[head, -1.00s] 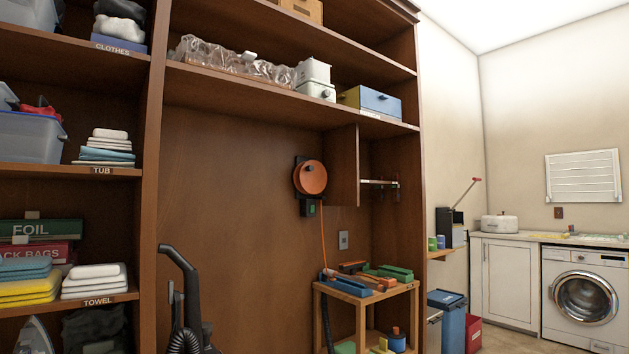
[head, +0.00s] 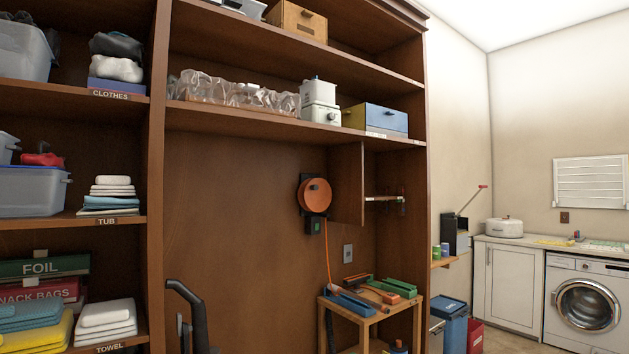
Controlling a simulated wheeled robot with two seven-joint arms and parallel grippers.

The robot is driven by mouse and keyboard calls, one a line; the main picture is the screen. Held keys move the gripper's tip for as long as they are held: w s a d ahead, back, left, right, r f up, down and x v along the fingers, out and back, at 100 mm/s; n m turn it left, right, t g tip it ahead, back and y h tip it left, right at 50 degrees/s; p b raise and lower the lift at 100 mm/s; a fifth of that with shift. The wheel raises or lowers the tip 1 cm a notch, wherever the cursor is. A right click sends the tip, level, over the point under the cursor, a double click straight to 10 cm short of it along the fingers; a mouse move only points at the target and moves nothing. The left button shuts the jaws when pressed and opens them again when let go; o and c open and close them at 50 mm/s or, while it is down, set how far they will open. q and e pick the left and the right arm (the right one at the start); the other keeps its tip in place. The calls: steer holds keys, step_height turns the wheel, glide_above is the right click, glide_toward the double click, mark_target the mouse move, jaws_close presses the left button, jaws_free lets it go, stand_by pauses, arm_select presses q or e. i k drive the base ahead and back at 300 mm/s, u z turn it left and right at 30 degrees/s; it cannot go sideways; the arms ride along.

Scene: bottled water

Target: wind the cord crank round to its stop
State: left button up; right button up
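The cord crank is an orange round reel (head: 315,196) with a small dark knob near its upper middle. It is mounted on a black bracket on the brown back panel of the shelving, near the middle of the head view. A black box (head: 314,226) with a green patch sits just below it. An orange cord (head: 327,258) hangs from the reel down to the small wooden table. Neither of my grippers shows in the head view.
The small wooden table (head: 371,316) below the reel holds blue, green and orange items. A cabinet door (head: 347,184) sticks out just right of the reel. A black vacuum hose (head: 187,297) stands at lower left. The panel left of the reel is bare.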

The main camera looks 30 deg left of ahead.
mark_target(313, 195)
steer(key=z, duration=0.75)
steer(key=i, duration=3.15)
steer(key=u, duration=0.8)
